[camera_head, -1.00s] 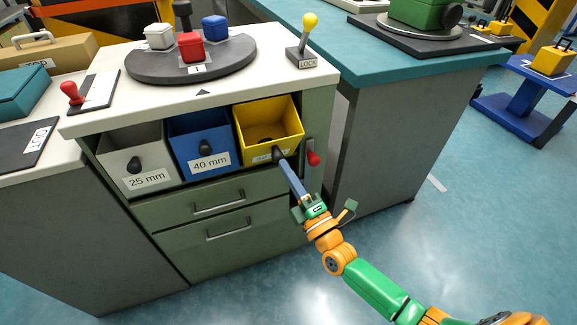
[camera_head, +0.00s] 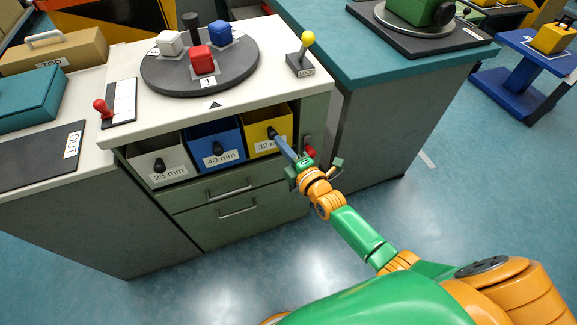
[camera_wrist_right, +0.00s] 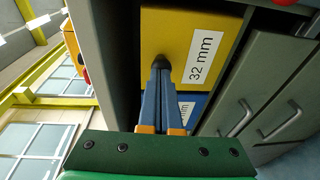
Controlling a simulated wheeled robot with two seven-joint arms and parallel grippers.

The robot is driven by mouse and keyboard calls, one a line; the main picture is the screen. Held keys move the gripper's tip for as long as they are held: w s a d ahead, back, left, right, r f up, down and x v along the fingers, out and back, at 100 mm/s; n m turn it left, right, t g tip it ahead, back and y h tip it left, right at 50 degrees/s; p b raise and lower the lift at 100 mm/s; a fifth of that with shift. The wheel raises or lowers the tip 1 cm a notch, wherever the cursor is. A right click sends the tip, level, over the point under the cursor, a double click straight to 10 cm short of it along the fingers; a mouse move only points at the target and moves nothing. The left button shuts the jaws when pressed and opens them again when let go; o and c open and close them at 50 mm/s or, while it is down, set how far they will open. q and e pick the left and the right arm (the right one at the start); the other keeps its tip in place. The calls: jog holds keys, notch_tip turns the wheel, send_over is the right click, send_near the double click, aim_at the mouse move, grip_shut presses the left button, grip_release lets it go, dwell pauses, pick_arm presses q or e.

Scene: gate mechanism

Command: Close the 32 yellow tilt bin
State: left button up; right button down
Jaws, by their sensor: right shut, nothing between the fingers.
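The yellow tilt bin (camera_head: 256,131) sits at the right end of a row of three bins under the white cabinet top. It now stands nearly as upright as its neighbours, its front about level with theirs. Its label reads "32 mm" in the right wrist view (camera_wrist_right: 202,55). My right gripper (camera_head: 275,134) is shut and empty, its blue fingertips at the dark knob on the yellow front. In the right wrist view the fingertips (camera_wrist_right: 161,66) cover the knob, and contact looks likely. My left gripper is not in view.
A blue 40 mm bin (camera_head: 213,143) and a grey 25 mm bin (camera_head: 160,163) stand left of it. A red handle (camera_head: 310,152) is on the cabinet's right post. Drawers (camera_head: 228,189) lie below. Open floor (camera_head: 440,220) spreads to the right.

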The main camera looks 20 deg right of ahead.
jog(key=shift+w+r, duration=0.2)
jog(key=shift+w, duration=0.1)
jog(key=shift+r, duration=0.15)
dwell(0.5)
